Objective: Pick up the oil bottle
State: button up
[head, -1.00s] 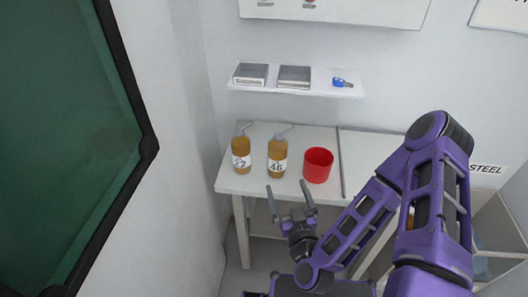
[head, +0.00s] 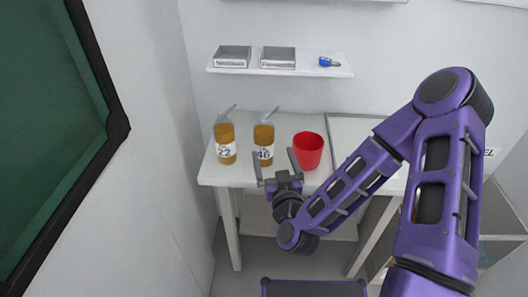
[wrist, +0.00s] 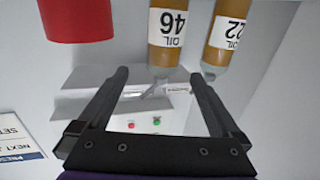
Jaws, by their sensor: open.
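Two amber oil bottles with white labels and grey spouts stand upright on the white table (head: 285,180). The oil bottle marked 22 (head: 225,142) is on the left, and the oil bottle marked 46 (head: 264,143) is to its right. My gripper (head: 273,167) is open and empty, close in front of the 46 bottle and partly overlapping its lower part. In the wrist view, which is upside down, the 46 bottle (wrist: 173,35) shows beyond and between the open fingers (wrist: 162,90). The 22 bottle (wrist: 227,38) shows at the upper right, beyond the other finger.
A red cup (head: 308,151) stands just right of the 46 bottle. A white wall shelf (head: 230,69) above holds two grey trays and a blue item (head: 328,62). A dark-framed green panel (head: 40,140) is at left.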

aim_at(268, 139)
jog(key=x, duration=0.4)
jog(key=shift+w, duration=0.3)
jog(key=shift+a+b+x, duration=0.2)
jog(key=shift+x, duration=1.3)
jog(key=shift+a+b+x, duration=0.15)
jog(key=shift+b+x, duration=0.05)
jog(key=shift+x, duration=1.25)
jog(key=shift+s, duration=0.15)
jog(key=c, duration=1.6)
jog(key=shift+r, duration=0.15)
